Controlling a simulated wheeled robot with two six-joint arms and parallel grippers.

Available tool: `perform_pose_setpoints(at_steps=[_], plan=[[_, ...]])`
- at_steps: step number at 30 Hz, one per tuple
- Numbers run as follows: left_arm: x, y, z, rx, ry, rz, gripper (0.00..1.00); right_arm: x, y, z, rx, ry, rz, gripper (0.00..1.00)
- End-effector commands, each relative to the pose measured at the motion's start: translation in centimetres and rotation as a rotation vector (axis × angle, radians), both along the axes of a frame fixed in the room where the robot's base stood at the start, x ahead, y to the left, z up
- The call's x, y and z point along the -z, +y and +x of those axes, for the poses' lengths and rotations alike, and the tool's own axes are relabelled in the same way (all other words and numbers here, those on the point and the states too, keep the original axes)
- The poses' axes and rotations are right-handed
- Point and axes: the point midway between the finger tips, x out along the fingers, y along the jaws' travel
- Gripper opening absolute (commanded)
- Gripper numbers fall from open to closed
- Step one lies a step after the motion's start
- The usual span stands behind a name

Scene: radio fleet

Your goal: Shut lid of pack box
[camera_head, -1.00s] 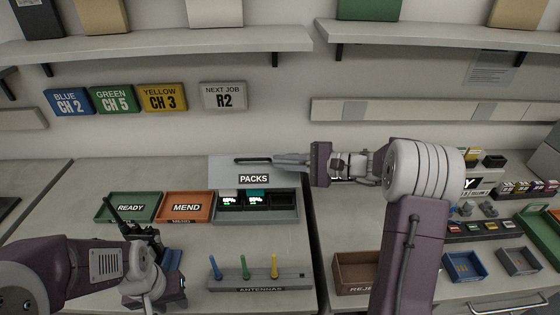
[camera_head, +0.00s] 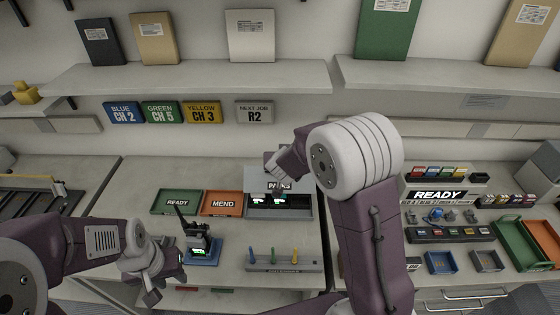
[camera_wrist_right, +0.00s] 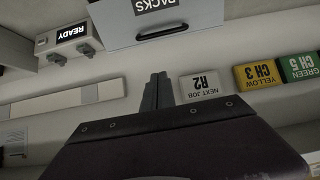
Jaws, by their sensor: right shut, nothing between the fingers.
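The grey pack box (camera_head: 306,209) stands at the back of the bench, its packs with lit green displays exposed. Its lid (camera_head: 238,176) is open, raised at the back; the PACKS label is partly covered by my right arm. In the right wrist view the lid (camera_wrist_right: 205,14) shows upside down with a dark bar handle (camera_wrist_right: 160,32). My right gripper (camera_wrist_right: 157,77) is shut and empty, its tips pointing towards the handle edge, seemingly apart from it. My left gripper (camera_head: 166,285) is low at the front left, away from the box, and looks open and empty.
A radio (camera_head: 197,230) stands on a blue base beside my left gripper. The READY tray (camera_head: 177,201) and MEND tray (camera_head: 222,203) sit left of the box. The antenna rack (camera_head: 285,266) is in front. A shelf (camera_head: 200,77) runs above.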

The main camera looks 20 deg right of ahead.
Motion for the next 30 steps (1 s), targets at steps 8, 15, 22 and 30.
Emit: perform_pose_setpoints(at_steps=[8, 15, 22, 30], plan=[[1.2, 0.0, 0.0, 0.0, 0.0, 0.0, 0.36, 3.1, -1.0, 3.0, 0.004, 0.002, 0.003, 0.0], [1.6, 0.0, 0.0, 0.0, 0.0, 0.0, 0.36, 6.3, -2.1, 6.9, 0.005, 0.003, 0.005, 0.0], [3.4, 0.0, 0.0, 0.0, 0.0, 0.0, 0.36, 8.4, -1.5, 4.9, 0.002, 0.002, 0.003, 0.0], [3.6, 0.0, 0.0, 0.0, 0.0, 0.0, 0.36, 8.6, -1.2, 4.0, 0.004, 0.001, 0.005, 0.0]])
